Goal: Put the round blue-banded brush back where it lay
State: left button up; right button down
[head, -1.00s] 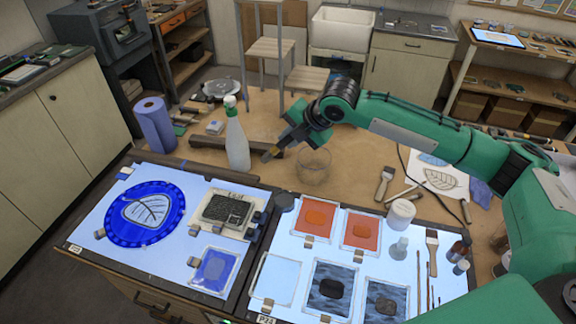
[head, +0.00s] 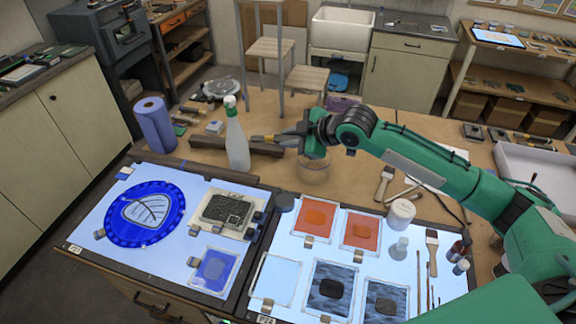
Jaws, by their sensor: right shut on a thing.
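My right gripper (head: 288,141) is shut on a brush (head: 268,138), held roughly level and pointing left, above the wooden table by the white spray bottle. Its tip shows dull yellow-brown. A blue band cannot be made out at this size, and the gripper hides the rest. A clear glass jar (head: 314,178) stands below the gripper, partly covered by it. A flat brush (head: 432,246) and thin brushes (head: 419,272) lie on the right light panel. Another wide brush (head: 384,182) lies on the table behind it. My left gripper is out of view.
A white spray bottle (head: 237,144) stands just left of the held brush. A dark wooden bar (head: 215,144) lies behind it. A blue paper roll (head: 155,126) stands further left. Glass panes and small bottles (head: 460,249) crowd the right panel. A white tray (head: 535,170) is at far right.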

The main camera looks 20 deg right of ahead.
jog(key=m+t, duration=0.1)
jog(key=m, duration=0.1)
jog(key=m+t, duration=0.1)
jog(key=m, duration=0.2)
jog(key=shift+m, duration=0.3)
jog(key=m+t+h, duration=0.1)
jog(key=m, duration=0.3)
jog(key=shift+m, duration=0.3)
jog(key=s+f+m+h+b, duration=0.1)
jog(key=s+f+h+b, duration=0.1)
jog(key=s+f+b, duration=0.2)
jog(key=s+d+f+m+t+h+b, duration=0.1)
jog(key=s+f+b, duration=0.3)
jog(key=s+f, duration=0.4)
jog(key=s+f+m+h+b, duration=0.3)
jog(key=s+f, duration=0.3)
jog(key=f, duration=0.2)
jog(key=shift+s+d+f+t+b, duration=0.2)
jog(key=shift+s+t+b, duration=0.2)
jog(key=shift+b, duration=0.35)
jog(key=shift+d, duration=0.15)
